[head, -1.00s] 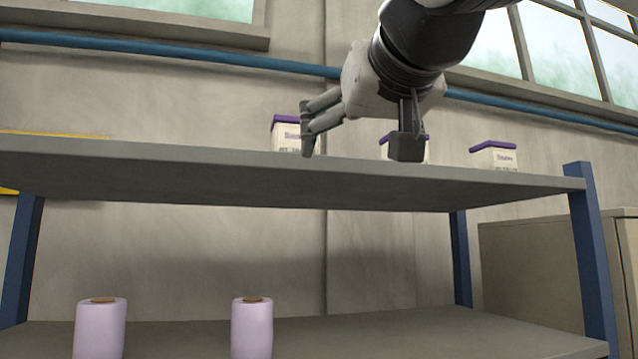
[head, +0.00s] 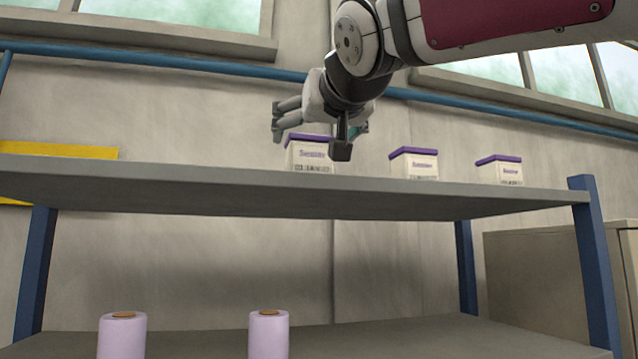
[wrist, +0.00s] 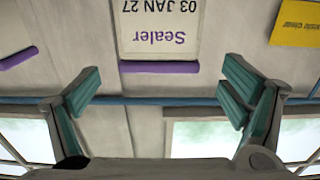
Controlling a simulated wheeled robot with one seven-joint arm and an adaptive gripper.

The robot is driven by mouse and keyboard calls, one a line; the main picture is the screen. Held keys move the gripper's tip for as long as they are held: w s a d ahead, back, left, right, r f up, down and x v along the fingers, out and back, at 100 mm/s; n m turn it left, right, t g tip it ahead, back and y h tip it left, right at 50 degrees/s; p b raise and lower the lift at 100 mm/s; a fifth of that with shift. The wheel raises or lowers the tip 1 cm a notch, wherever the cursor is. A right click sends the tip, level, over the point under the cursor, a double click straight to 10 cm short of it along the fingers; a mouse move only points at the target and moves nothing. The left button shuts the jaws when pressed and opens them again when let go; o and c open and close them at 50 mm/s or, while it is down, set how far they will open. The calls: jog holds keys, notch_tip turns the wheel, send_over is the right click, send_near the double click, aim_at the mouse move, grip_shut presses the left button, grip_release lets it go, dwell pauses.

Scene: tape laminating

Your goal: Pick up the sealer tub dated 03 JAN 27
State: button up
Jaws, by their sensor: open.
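Three white sealer tubs with purple lids stand in a row on the upper shelf (head: 200,186). The left tub (head: 310,160) is the closest to my gripper (head: 308,135). In the wrist view, which is upside down, a tub (wrist: 158,28) reads "Sealer" and "03 JAN 27"; it appears to be the left one. My gripper (wrist: 160,82) is open and empty, its fingers spread to either side of this tub in that view. The middle tub (head: 414,164) and right tub (head: 500,171) have dates too small to read.
A yellow sign (head: 70,151) is on the wall at the left, and shows in the wrist view (wrist: 296,24). A blue pipe (head: 180,62) runs along the wall behind. Lilac rolls (head: 122,338) stand on the lower shelf. A cabinet (head: 530,270) is at the right.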

aim_at(311, 136)
jog(key=shift+p+x, duration=0.6)
jog(key=shift+x, duration=1.5)
jog(key=shift+d+r, duration=0.1)
jog(key=shift+r, duration=0.1)
jog(key=c, duration=1.3)
jog(key=shift+c, duration=1.3)
jog(key=shift+r, duration=0.2)
